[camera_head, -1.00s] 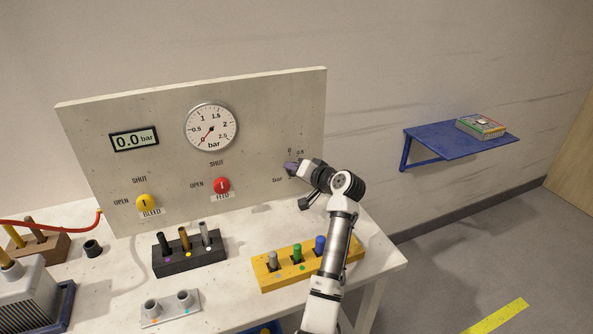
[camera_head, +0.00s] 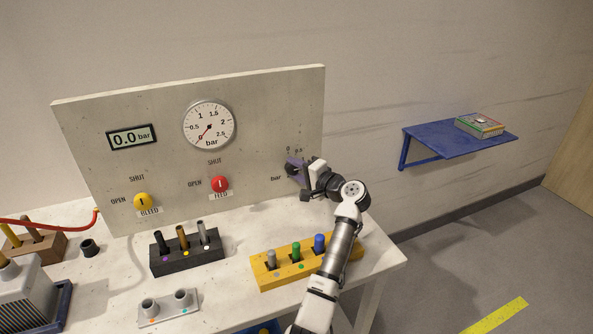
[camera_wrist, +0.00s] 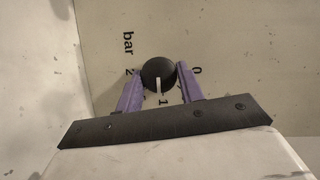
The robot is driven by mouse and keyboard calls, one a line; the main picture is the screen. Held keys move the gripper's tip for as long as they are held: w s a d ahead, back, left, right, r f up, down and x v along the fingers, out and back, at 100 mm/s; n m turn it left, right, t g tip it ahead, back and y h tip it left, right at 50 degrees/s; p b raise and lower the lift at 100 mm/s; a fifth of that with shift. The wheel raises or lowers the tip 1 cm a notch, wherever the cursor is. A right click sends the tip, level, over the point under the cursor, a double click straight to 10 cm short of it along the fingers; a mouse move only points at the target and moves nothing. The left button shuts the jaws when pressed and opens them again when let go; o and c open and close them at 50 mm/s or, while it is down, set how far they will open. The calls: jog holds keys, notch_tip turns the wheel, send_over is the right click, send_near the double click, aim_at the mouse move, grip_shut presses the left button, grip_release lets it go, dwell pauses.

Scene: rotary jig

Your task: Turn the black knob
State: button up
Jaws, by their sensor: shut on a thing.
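The black knob (camera_wrist: 158,73) sits on the upright panel, with a white line on it pointing down in the wrist view, near the mark 1. The panel's marks 0, 2 and "bar" lie around it. My gripper (camera_wrist: 160,77) has its two purple fingers on either side of the knob and is shut on it. In the head view my gripper (camera_head: 295,168) is at the right part of the panel (camera_head: 265,120), and it hides most of the knob there. The dial gauge (camera_head: 209,126) has its needle at the low end, and the display (camera_head: 132,138) reads 0.0 bar.
A yellow valve knob (camera_head: 142,201) and a red valve knob (camera_head: 219,184) are left on the panel. Below stand a black block (camera_head: 187,262) and a yellow block (camera_head: 262,277) with pegs. A blue shelf (camera_head: 440,148) is on the wall to the right.

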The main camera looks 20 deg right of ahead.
dwell(0.4)
jog(key=o, duration=1)
jog(key=b+v, duration=0.4)
jog(key=v, duration=1)
jog(key=shift+w, duration=0.1)
